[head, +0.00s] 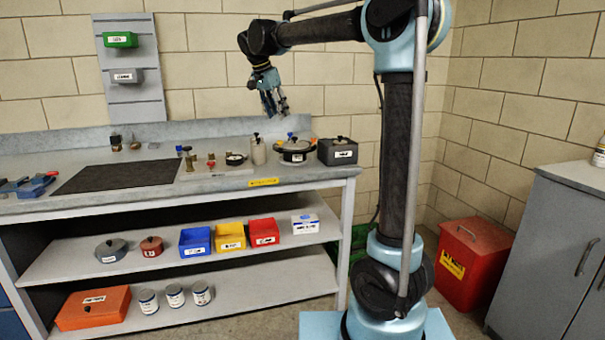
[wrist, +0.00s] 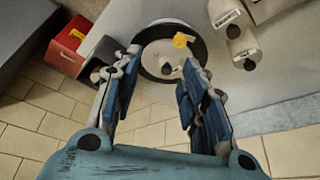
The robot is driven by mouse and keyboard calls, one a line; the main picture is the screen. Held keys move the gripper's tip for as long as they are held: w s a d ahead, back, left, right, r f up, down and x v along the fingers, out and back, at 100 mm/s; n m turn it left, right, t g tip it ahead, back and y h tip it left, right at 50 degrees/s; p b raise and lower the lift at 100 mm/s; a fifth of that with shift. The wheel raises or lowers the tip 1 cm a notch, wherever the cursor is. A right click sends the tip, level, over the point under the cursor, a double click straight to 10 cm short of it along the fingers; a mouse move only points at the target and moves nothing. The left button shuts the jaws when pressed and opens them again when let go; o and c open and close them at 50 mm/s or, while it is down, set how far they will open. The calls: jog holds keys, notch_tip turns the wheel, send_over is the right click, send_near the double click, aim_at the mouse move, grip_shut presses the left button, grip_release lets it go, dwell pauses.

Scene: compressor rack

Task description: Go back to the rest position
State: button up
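My gripper (head: 276,104) hangs above the right part of the workbench (head: 222,187) in the head view, pointing down with clear air beneath it. In the wrist view, my gripper (wrist: 160,68) has its two blue fingers spread wide apart, with nothing held between them. A round lidded pot (head: 294,155) stands on the bench below the gripper. It also shows past the fingertips in the wrist view (wrist: 150,55), with a yellow-orange part on it.
A dark grey lidded box (head: 337,152) stands right of the pot, and a pale cylinder (head: 257,152) left of it. Small valves and a black mat (head: 115,176) lie further left. A wall panel (head: 132,70) holds two bins. A red floor bin (head: 470,262) and grey cabinet (head: 552,255) are at right.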

jog(key=s+d+f+n, duration=0.1)
jog(key=s+d+f, duration=0.3)
jog(key=s+d, duration=0.25)
jog(key=s+d+f+n+g+y, duration=0.1)
jog(key=s+d+f+n, duration=0.15)
jog(key=s+d, duration=0.35)
jog(key=s+d+f+n, duration=0.1)
jog(key=s+d+f, duration=0.4)
jog(key=d, duration=0.3)
jog(key=s+d+f+n+y, duration=0.1)
jog(key=s+d+f, duration=0.3)
jog(key=s+f, duration=0.5)
jog(key=s+d+f+n, duration=0.3)
jog(key=s+f, duration=0.7)
jog(key=f, duration=0.2)
jog(key=shift+d+y, duration=0.35)
jog(key=shift+y, duration=0.05)
